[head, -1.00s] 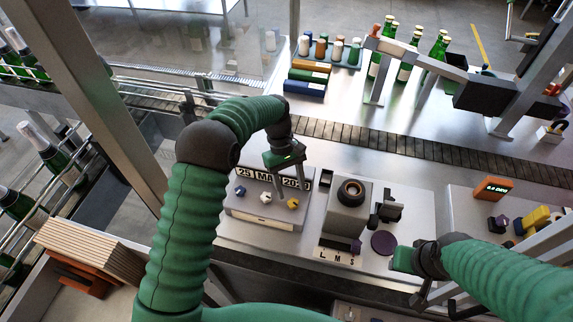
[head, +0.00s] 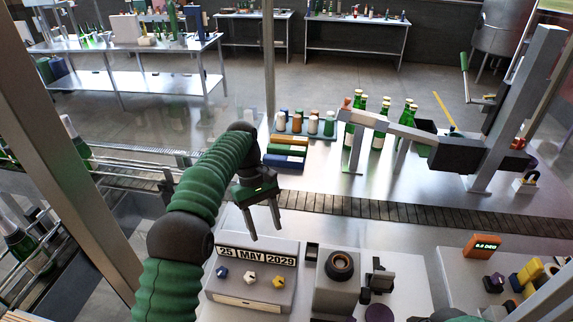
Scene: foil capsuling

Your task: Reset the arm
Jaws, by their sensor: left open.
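My left arm comes in from the left in the head view, bent at the elbow. My left gripper (head: 262,222) is open and empty, with its fingers pointing down. It hangs in front of the conveyor, above the back edge of the date block (head: 243,292), which reads 25 MAY 2029 and has blue, white and yellow knobs. My right gripper is not clearly visible; only a dark piece of my right arm shows at the bottom edge.
A machine with a round dark ring (head: 340,265) stands right of the date block. A conveyor (head: 370,208) crosses behind. Green bottles (head: 380,125), capsule stacks (head: 312,125) and a lever press (head: 470,155) stand beyond it. An orange display (head: 482,246) is at right.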

